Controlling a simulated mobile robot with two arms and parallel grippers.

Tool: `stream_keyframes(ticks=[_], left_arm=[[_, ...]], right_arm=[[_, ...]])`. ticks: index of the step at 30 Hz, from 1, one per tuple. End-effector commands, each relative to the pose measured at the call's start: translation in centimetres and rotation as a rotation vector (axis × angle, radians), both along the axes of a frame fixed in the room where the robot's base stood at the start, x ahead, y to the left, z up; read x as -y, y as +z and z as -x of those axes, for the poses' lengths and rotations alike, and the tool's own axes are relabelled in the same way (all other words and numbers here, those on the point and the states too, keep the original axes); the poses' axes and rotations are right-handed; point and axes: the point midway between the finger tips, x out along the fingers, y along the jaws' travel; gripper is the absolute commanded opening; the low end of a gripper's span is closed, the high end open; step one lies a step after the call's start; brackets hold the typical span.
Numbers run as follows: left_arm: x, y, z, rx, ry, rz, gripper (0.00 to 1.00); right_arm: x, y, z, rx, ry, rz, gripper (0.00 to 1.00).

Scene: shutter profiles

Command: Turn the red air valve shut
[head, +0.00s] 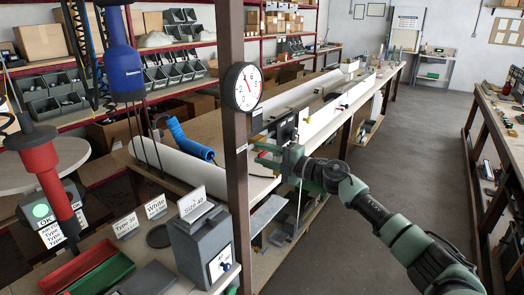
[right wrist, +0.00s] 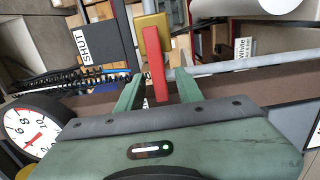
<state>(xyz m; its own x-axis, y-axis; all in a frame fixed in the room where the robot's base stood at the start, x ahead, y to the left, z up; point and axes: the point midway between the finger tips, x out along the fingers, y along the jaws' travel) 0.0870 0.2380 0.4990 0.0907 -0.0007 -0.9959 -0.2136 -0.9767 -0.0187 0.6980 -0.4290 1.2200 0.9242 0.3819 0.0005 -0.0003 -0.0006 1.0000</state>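The red air valve lever (right wrist: 155,66) shows in the right wrist view, with a yellow block (right wrist: 153,28) behind its upper end. A sign reading "SHUT" (right wrist: 88,48) is to its left. My right gripper (right wrist: 157,92) is open, with one green finger on each side of the lever's lower end. A gap shows at the right finger; whether the left finger touches the lever is unclear. My left gripper is not in view.
A long bench (head: 300,125) runs behind. A grey box with a "Size: 40" sign (head: 198,203) stands in front. Open floor (head: 420,140) lies to the right.

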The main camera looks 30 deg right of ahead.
Motion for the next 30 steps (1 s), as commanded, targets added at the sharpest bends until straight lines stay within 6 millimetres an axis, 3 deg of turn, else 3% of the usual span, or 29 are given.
stream_keyframes(ticks=[9,10,14,30], left_arm=[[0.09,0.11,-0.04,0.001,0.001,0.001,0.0],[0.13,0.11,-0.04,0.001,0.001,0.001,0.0],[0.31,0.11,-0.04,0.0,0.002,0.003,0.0],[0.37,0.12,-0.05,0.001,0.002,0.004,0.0]], right_arm=[[-0.19,-0.07,-0.36,-0.001,0.001,0.001,0.36],[-0.2,-0.07,-0.35,-0.001,0.001,0.001,0.34],[-0.19,-0.07,-0.35,-0.001,0.001,0.001,0.0],[-0.18,-0.1,-0.34,-0.002,0.001,0.001,0.0]])
